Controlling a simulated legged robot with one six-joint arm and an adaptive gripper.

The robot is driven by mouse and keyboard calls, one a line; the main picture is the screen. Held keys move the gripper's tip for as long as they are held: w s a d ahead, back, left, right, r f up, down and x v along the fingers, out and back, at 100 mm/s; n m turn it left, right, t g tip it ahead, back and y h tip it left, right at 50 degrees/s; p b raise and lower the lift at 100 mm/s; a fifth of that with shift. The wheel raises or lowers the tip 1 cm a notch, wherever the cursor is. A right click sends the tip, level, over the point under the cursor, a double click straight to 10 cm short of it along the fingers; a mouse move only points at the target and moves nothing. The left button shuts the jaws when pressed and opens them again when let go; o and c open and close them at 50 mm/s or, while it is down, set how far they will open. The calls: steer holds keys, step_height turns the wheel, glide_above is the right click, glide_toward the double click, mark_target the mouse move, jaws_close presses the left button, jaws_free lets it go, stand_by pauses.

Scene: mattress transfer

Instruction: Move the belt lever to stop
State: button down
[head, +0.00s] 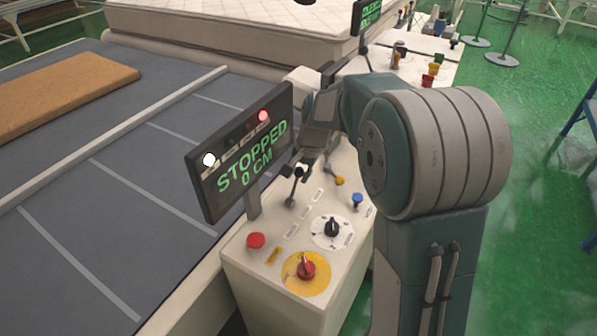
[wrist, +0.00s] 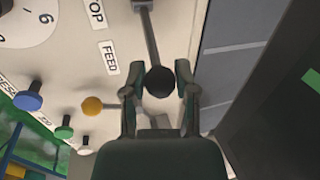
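The belt lever, a grey rod with a black ball knob (wrist: 160,80), stands on the cream control console (head: 245,268); its knob also shows in the head view (head: 300,172). In the wrist view its rod runs up from the knob, beside the "FEED" label (wrist: 109,57) and a partly cut-off "...TOP" label (wrist: 96,14). The display (head: 243,150) reads "STOPPED 0 CM", with a red lamp and a white lamp lit.
The console also carries a red button (head: 256,240), a red rotary switch (head: 306,268) on a yellow disc, a black dial (head: 332,228), a blue knob (head: 358,200) and a yellow knob (head: 339,181). The grey belt (head: 75,240) lies left, bearing a brown slab (head: 60,88).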

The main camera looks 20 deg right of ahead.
mark_target(293, 189)
stand_by(0.3)
steer(key=shift+s+a+r+n+t+h, duration=0.15)
steer(key=shift+s+a+r+t+h, duration=0.15)
steer(key=shift+s+a+t+h, duration=0.35)
steer(key=shift+s+a+r+n+t+h, duration=0.15)
steer(key=shift+s+a+r+t+h, duration=0.2)
steer(key=shift+t+h, duration=0.5)
steer(key=shift+s+a, duration=0.6)
steer(key=shift+a, duration=0.05)
steer(key=shift+c, duration=1.9)
jaws_free()
steer(key=shift+a, duration=0.1)
steer(key=shift+r, duration=0.1)
